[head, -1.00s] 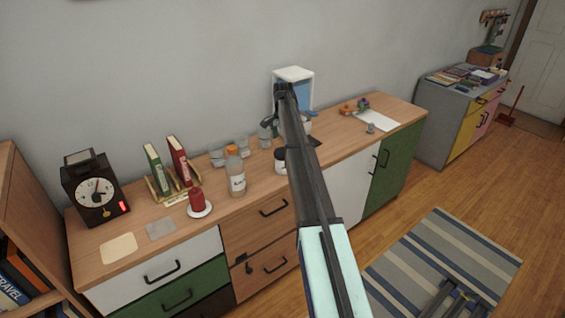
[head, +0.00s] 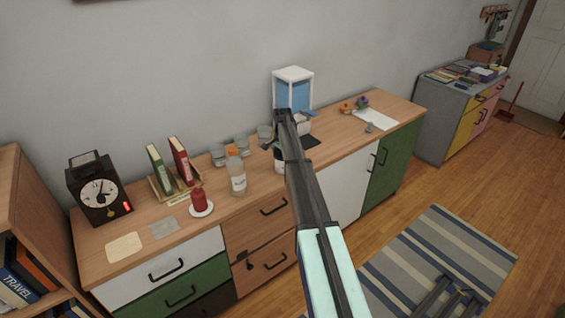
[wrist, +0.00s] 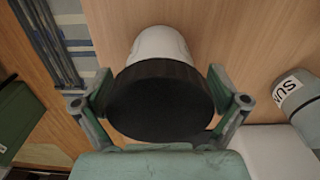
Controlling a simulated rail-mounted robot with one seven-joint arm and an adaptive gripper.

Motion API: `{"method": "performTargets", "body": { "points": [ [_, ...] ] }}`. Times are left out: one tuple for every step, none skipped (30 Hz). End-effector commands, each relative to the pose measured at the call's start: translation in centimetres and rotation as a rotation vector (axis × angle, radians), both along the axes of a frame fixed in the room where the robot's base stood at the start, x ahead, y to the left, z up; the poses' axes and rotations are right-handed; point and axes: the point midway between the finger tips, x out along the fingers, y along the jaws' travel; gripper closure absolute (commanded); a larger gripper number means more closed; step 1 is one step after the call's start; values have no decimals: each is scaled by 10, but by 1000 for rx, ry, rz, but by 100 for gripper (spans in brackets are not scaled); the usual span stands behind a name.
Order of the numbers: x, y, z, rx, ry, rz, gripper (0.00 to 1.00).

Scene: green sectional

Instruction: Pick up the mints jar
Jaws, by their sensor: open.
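A white jar with a wide black lid, likely the mints jar (wrist: 160,45), stands in the wrist view with its lid between the fingers of my gripper (wrist: 160,98). The gripper is open, with one finger on each side of the lid; I cannot tell whether either touches it. No label shows on the jar's visible side. In the head view the jar (head: 279,166) stands on the wooden counter (head: 262,185), partly hidden by my arm. My gripper is mostly hidden behind the arm there.
A clear bottle (head: 237,178) and a red candle (head: 199,200) stand left of the jar. Several glass jars (head: 218,154) are behind. A blue-and-white dispenser (head: 293,90) stands at the back.

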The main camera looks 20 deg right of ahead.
Motion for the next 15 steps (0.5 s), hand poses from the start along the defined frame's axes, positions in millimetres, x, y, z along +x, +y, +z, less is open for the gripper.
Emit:
{"method": "performTargets", "body": {
  "points": [
    [0, 0, -1, 0, 0, 0, 3],
    [0, 0, -1, 0, 0, 0, 3],
    [0, 0, -1, 0, 0, 0, 3],
    [0, 0, -1, 0, 0, 0, 3],
    [0, 0, 0, 0, 0, 0, 3],
    [0, 0, 0, 0, 0, 0, 17],
    [0, 0, 0, 0, 0, 0, 28],
    [0, 0, 0, 0, 0, 0, 38],
    [0, 0, 0, 0, 0, 0, 52],
    [0, 0, 0, 0, 0, 0, 54],
    [0, 0, 0, 0, 0, 0, 54],
    [0, 0, -1, 0, 0, 0, 54],
    [0, 0, -1, 0, 0, 0, 55],
    [0, 0, -1, 0, 0, 0, 55],
    [0, 0, 0, 0, 0, 0, 55]
  ]
}}
